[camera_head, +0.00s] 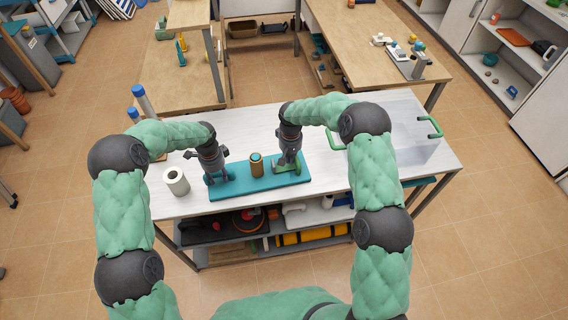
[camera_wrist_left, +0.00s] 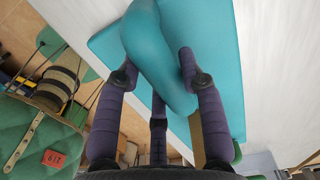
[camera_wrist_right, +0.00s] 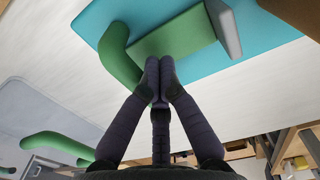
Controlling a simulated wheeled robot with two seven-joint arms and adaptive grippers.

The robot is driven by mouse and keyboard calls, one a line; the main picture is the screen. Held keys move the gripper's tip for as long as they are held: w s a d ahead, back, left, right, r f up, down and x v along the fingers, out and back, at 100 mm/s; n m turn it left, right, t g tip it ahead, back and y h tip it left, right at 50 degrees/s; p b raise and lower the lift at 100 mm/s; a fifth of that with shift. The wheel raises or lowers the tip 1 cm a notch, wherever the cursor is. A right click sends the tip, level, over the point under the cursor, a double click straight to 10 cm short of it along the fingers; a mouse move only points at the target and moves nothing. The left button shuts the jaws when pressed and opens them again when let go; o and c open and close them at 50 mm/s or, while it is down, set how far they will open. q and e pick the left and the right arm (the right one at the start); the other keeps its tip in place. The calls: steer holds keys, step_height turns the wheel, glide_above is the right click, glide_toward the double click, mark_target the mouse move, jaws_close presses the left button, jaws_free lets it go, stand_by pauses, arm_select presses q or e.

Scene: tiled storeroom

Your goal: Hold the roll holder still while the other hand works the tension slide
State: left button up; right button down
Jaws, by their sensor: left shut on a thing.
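The roll holder is a flat teal base (camera_head: 240,189) on the white table, with a thick teal rounded bar (camera_wrist_left: 150,45) at its left end. My left gripper (camera_head: 213,173) is shut on this bar, one finger on each side in the left wrist view (camera_wrist_left: 160,66). A brown cylinder (camera_head: 257,169) with a dark greenish top stands mid-base. At the right end is the green tension slide (camera_head: 291,168), with a curved green upright (camera_wrist_right: 116,52) and a flat green plate (camera_wrist_right: 170,42). My right gripper (camera_wrist_right: 159,70) has its fingertips together at the slide's near edge; contact is unclear.
A white paper roll (camera_head: 176,182) stands left of the base. A translucent bin with green handles (camera_head: 435,127) is on the table's right. Blue-capped posts (camera_head: 143,100) stand behind the left arm. Table surface behind the base is clear.

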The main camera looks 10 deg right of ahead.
steer(key=shift+d, duration=0.7)
arm_select(q)
steer(key=shift+a, duration=0.1)
arm_select(e)
steer(key=c, duration=1.4)
jaws_free()
steer(key=shift+o, duration=0.8)
steer(key=shift+d, duration=0.15)
steer(key=shift+w+r, duration=0.1)
arm_select(q)
steer(key=shift+a, duration=0.1)
arm_select(e)
steer(key=shift+o, duration=0.8)
steer(key=shift+r, duration=1.45)
arm_select(q)
steer(key=shift+s+f, duration=0.15)
arm_select(e)
steer(key=shift+r, duration=2.1)
